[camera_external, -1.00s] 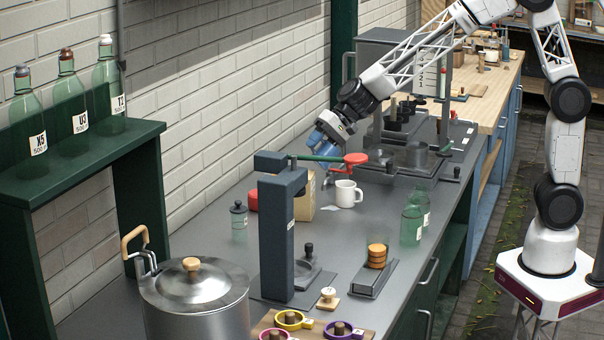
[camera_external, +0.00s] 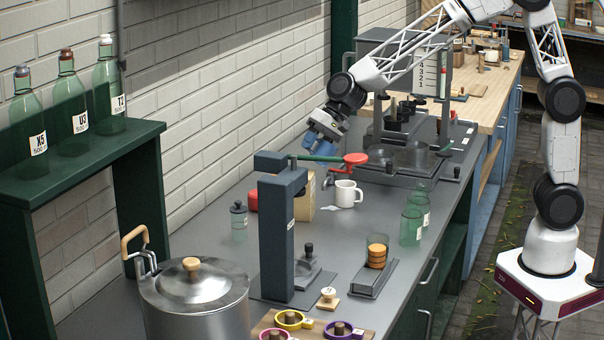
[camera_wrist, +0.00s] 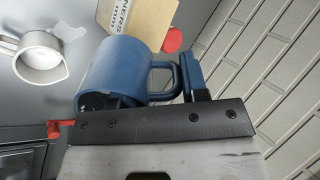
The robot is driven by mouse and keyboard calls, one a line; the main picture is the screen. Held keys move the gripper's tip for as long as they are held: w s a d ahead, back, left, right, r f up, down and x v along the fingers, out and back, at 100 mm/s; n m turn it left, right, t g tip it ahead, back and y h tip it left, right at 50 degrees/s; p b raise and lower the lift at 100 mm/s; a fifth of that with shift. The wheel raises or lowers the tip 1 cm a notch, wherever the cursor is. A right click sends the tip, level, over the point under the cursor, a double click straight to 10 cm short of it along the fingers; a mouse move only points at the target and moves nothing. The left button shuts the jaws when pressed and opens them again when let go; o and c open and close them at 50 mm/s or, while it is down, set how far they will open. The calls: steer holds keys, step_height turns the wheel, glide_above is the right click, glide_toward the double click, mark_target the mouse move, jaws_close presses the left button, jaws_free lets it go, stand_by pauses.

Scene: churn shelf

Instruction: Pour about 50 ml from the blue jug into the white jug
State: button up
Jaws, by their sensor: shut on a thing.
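My gripper (camera_external: 324,133) is shut on the blue jug (camera_wrist: 118,68) and holds it up above the counter. In the wrist view its handle lies beside one dark finger; the exact grip is partly hidden. In the external view the blue jug (camera_external: 318,147) is partly hidden behind the press arm. The white jug (camera_external: 347,194) stands upright on the counter, below and to the right of my gripper. The white jug also shows at the left of the wrist view (camera_wrist: 38,58). I cannot make out the liquid levels.
A pale patch (camera_wrist: 76,42) lies on the counter beside the white jug. A brick wall runs behind.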

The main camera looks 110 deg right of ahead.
steer(key=shift+w+a+r+g, duration=0.15)
steer(key=shift+w+g, duration=0.7)
steer(key=shift+w+a+r+g, duration=0.1)
steer(key=shift+w+r+g, duration=0.05)
steer(key=shift+w+g, duration=0.7)
steer(key=shift+w+a+f+g+h, duration=0.1)
steer(key=shift+w+f+g+h, duration=0.1)
steer(key=shift+w+f+g, duration=0.6)
steer(key=shift+w+a+f+g+h, duration=0.15)
steer(key=shift+w+f+g, duration=0.35)
steer(key=shift+g, duration=0.6)
steer(key=shift+r, duration=0.1)
stand_by(1.2)
